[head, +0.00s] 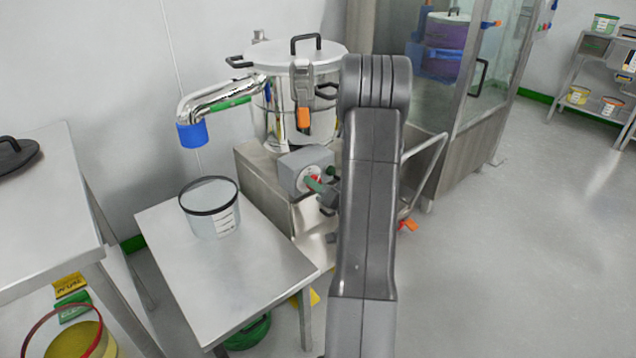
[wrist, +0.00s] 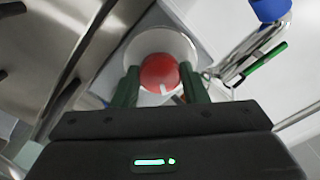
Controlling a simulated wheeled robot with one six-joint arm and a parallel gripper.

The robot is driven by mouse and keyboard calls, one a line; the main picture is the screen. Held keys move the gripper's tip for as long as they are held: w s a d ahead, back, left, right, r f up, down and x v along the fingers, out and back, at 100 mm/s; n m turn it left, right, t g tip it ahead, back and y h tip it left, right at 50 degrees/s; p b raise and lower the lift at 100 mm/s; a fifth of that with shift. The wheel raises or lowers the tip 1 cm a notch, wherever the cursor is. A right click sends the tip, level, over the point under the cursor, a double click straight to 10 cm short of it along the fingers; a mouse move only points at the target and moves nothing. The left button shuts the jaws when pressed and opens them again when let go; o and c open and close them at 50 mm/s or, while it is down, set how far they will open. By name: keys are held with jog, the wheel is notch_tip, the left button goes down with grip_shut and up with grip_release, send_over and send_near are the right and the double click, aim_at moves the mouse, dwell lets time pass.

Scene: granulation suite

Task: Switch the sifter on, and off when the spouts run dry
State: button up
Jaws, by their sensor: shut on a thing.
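The sifter (head: 318,75) is a steel drum with a white lid and black handles, on a steel base. A bent steel spout (head: 215,95) with a blue end sleeve (head: 192,134) reaches left from it; no flow shows from it. A clear container (head: 212,222) with a black rim stands on the low table below. A grey control box (head: 300,168) on the base carries a red knob, clear in the wrist view (wrist: 158,72). My gripper (head: 320,184) is at the box, its green fingers shut on the knob. My arm hides part of the sifter's right side.
The low steel table (head: 240,280) is otherwise bare. A higher table (head: 45,215) stands at left with a black lid (head: 15,155). A glass-walled cabinet (head: 485,80) stands behind at right. Open floor (head: 520,260) lies to the right.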

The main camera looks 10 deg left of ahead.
jog(key=m+p, duration=0.5)
jog(key=m, duration=0.6)
jog(key=shift+m, duration=0.3)
dwell(0.4)
jog(key=o, duration=1)
jog(key=shift+c, duration=0.2)
jog(key=p+v, duration=0.1)
jog(key=v, duration=1.3)
jog(key=shift+a, duration=0.1)
